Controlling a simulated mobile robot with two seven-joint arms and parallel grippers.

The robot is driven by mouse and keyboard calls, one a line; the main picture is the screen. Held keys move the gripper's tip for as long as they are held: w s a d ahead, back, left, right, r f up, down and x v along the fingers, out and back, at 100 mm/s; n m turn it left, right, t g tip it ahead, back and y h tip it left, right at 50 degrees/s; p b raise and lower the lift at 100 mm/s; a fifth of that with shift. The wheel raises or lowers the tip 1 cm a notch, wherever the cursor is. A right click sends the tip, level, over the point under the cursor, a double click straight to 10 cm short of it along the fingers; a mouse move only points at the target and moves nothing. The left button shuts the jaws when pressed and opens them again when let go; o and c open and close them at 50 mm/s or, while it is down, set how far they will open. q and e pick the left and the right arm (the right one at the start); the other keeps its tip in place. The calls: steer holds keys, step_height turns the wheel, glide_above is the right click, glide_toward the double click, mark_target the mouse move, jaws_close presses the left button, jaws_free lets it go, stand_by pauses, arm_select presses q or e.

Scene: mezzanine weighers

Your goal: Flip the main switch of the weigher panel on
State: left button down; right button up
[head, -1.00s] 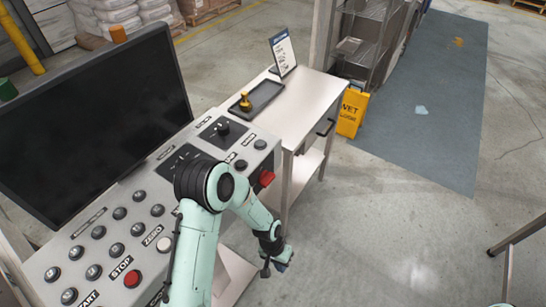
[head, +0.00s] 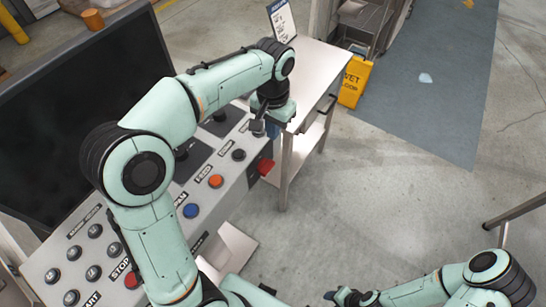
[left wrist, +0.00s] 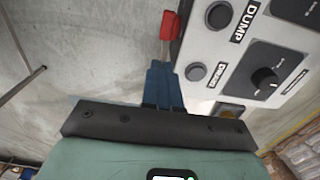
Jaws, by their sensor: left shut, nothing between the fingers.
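The weigher panel (head: 228,178) slopes up from the lower left in the head view. A red switch handle (head: 266,167) sticks out of its right end face; it also shows in the left wrist view (left wrist: 171,25). I cannot read the handle's on or off position. My left gripper (head: 258,128) is over the panel's right end, above and behind the red handle in the picture. Its blue fingers (left wrist: 163,70) are shut and empty, with the handle beyond their tips. My right gripper (head: 343,297) is low at the bottom edge, away from the panel; its jaws are unclear.
A large dark screen (head: 80,120) stands behind the panel. Black buttons and a dial (left wrist: 264,76) lie close to the left fingers. A steel table (head: 312,85) adjoins the panel's right end. A yellow wet-floor sign (head: 355,82) stands beyond. The floor at right is open.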

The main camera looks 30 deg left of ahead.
mark_target(273, 165)
arm_select(q)
step_height(273, 165, down, 14)
steer(key=shift+w+b, duration=0.1)
steer(key=shift+b, duration=0.6)
arm_select(e)
steer(key=shift+s+f, duration=0.7)
steer(key=shift+f, duration=0.25)
steer(key=shift+w, duration=0.1)
